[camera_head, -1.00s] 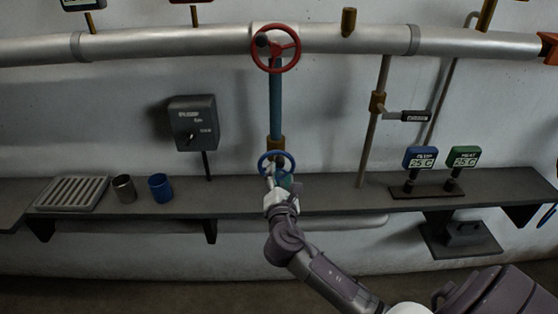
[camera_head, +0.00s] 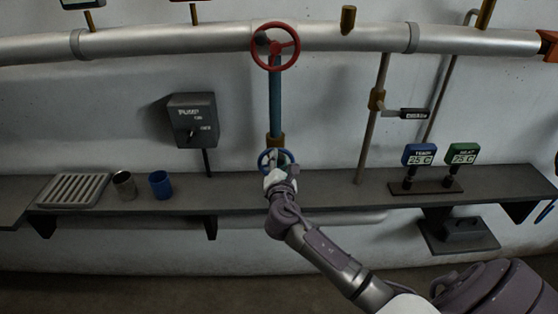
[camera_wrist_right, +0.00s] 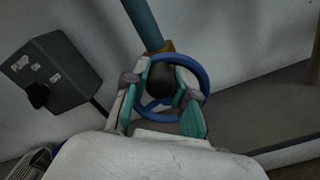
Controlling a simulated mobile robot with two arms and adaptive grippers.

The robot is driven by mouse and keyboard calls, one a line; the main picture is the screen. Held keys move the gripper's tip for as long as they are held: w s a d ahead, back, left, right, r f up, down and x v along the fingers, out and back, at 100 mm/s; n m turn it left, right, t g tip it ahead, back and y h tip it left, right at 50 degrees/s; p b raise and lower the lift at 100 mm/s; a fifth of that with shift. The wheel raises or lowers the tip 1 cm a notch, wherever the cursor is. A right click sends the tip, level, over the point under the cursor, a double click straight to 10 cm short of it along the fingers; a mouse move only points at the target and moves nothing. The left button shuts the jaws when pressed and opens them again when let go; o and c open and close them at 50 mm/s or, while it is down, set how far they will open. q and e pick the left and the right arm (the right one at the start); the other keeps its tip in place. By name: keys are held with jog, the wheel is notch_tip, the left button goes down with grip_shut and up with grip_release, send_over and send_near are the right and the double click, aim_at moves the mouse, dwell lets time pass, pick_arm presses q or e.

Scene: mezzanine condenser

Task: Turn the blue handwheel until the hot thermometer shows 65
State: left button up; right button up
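The blue handwheel (camera_head: 262,160) sits low on the blue vertical pipe, just above the shelf, and is partly hidden by my right gripper (camera_head: 277,167). In the right wrist view the blue handwheel (camera_wrist_right: 203,76) shows as a ring around a dark hub. My right gripper (camera_wrist_right: 160,96) has its teal fingers spread at the wheel, with a clear gap between them; contact with the rim is unclear. On the shelf, a blue-framed thermometer (camera_head: 420,155) appears to read 25 C; a green-framed display (camera_head: 463,153) is too small to read surely. Which is the hot thermometer is unclear. My left gripper is out of view.
A red handwheel (camera_head: 276,47) sits above on the large pipe (camera_head: 180,40). A grey pump switch box (camera_head: 193,120) is on the wall. A metal cup (camera_head: 124,185), a blue cup (camera_head: 160,185) and a grate (camera_head: 73,190) stand on the shelf (camera_head: 335,195). Two displays at the top are cut off.

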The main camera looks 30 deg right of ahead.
jog(key=shift+d+f, duration=0.1)
jog(key=shift+f, duration=0.05)
grip_shut()
jog(key=m, duration=0.1)
jog(key=m+b, duration=0.2)
jog(key=shift+s+d+f, duration=0.25)
jog(key=shift+s+d, duration=0.05)
jog(key=shift+d, duration=0.1)
jog(key=shift+s+d+f+m+b, duration=0.25)
jog(key=shift+f+m+b, duration=0.25)
jog(key=shift+m+b, duration=1.05)
jog(key=shift+s+d+f+m+b, duration=0.15)
jog(key=shift+d+f+m+b, duration=0.35)
jog(key=shift+m, duration=1.8)
jog(key=shift+s+d+f+m+b, duration=0.2)
jog(key=shift+f+m+b, duration=0.35)
jog(key=shift+m+b, duration=1.15)
jog(key=shift+m, duration=0.45)
jog(key=o, duration=0.9)
grip_release()
jog(key=shift+r, duration=0.1)
